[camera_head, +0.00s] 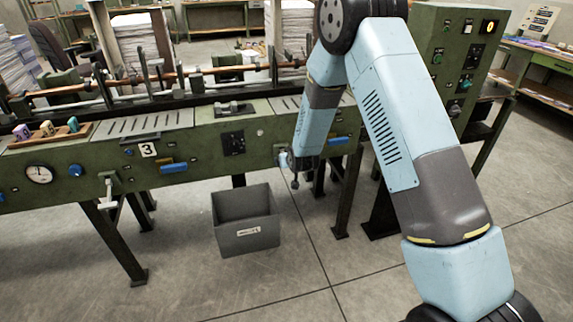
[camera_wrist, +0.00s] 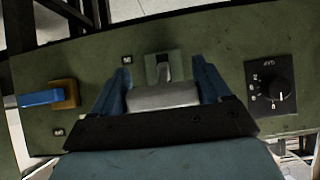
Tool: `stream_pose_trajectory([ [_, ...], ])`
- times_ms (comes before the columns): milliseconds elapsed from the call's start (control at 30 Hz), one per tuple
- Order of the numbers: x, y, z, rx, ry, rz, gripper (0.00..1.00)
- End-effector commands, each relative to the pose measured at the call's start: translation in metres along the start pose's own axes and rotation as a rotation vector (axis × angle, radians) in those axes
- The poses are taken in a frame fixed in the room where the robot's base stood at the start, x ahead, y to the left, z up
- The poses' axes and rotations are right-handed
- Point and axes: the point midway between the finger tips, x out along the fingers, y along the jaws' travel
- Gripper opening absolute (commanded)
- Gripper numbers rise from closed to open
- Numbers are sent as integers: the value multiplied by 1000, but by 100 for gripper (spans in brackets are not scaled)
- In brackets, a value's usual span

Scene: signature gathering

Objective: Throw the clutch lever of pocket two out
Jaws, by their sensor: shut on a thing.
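My gripper (camera_wrist: 163,86) is at the green front panel of the machine, with its two blue fingers on either side of a grey lever handle (camera_wrist: 162,98). It is shut on this handle. The lever's stem rises into a pale slotted plate (camera_wrist: 160,64) on the panel. In the head view my gripper (camera_head: 288,161) is small at the panel, and the lever is mostly hidden by it. No pocket two number is readable.
A blue-handled latch (camera_wrist: 42,97) lies left of the gripped lever and a black dial (camera_wrist: 270,92) lies right. A grey bin (camera_head: 245,222) stands below the panel, left of my gripper. Dark machine legs (camera_head: 347,195) stand right. The floor in front is clear.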

Motion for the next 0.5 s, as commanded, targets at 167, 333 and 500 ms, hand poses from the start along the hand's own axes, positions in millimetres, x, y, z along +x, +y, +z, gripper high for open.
stream_pose_trajectory([
  [167,-2,-1,-7,0,7,-1,22],
  [333,-2,-1,-8,0,7,-2,22],
  [500,-2,-2,-9,0,8,-2,22],
])
